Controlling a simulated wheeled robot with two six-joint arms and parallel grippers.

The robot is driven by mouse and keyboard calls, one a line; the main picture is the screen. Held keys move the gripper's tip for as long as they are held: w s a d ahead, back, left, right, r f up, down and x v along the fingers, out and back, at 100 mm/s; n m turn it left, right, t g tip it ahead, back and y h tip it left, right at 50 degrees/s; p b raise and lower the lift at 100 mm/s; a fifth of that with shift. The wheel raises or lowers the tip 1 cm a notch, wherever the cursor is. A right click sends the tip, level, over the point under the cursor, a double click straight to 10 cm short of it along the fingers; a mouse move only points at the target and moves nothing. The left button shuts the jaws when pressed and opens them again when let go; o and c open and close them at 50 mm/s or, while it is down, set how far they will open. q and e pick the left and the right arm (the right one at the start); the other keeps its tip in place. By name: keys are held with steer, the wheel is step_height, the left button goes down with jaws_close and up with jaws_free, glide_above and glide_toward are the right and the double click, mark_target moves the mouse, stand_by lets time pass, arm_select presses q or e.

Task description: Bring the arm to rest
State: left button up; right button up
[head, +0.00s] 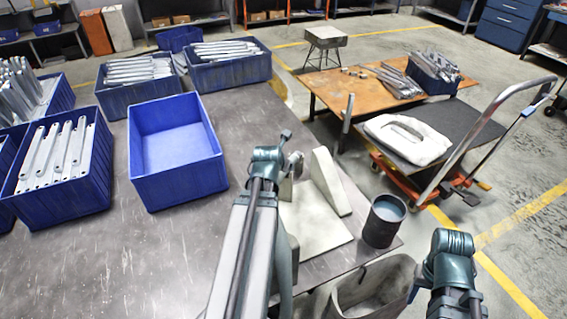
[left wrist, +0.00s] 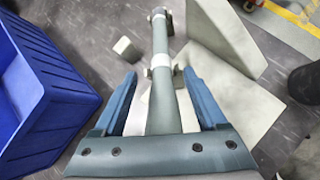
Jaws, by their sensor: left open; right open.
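My left gripper (left wrist: 160,76) is open in the left wrist view, its two blue fingers apart. A grey-green tube (left wrist: 161,40) shows between them in line of sight; I cannot tell whether they touch it. In the head view my left arm reaches up the middle, over the table between the empty blue bin (head: 175,150) and a pale angled block (head: 328,182). Its gripper is mostly hidden there. My right gripper (head: 414,283) is at the lower right, open, with little of its fingers visible. Both wrist-view fingers hold nothing that I can make out.
Blue bins of metal brackets (head: 62,190) line the table's left and back. A dark cup (head: 383,222) stands at the right edge, above a grey bin (head: 375,290) on the floor. A trolley (head: 455,160) stands beyond. The table's front left (head: 110,265) is clear.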

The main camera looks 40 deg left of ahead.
arm_select(q)
steer(key=d+f+m+g+h, duration=0.2)
steer(key=d+m, duration=0.9)
steer(key=d, duration=0.1)
steer(key=d+f+m+g+h, duration=0.2)
steer(key=d+f+m, duration=0.1)
steer(key=d+m, duration=0.9)
steer(key=s+d+m+g, duration=0.2)
steer(key=s+d+m, duration=0.3)
steer(key=d+m, duration=0.3)
steer(key=s+d+m+g+y, duration=0.1)
steer(key=s+d+m+g, duration=0.1)
steer(key=s+d+m, duration=0.4)
steer(key=shift+s+d+f+m, duration=0.15)
steer(key=shift+d+f+m, duration=0.3)
steer(key=shift+d+m, duration=1.85)
steer(key=shift+a+m, duration=0.6)
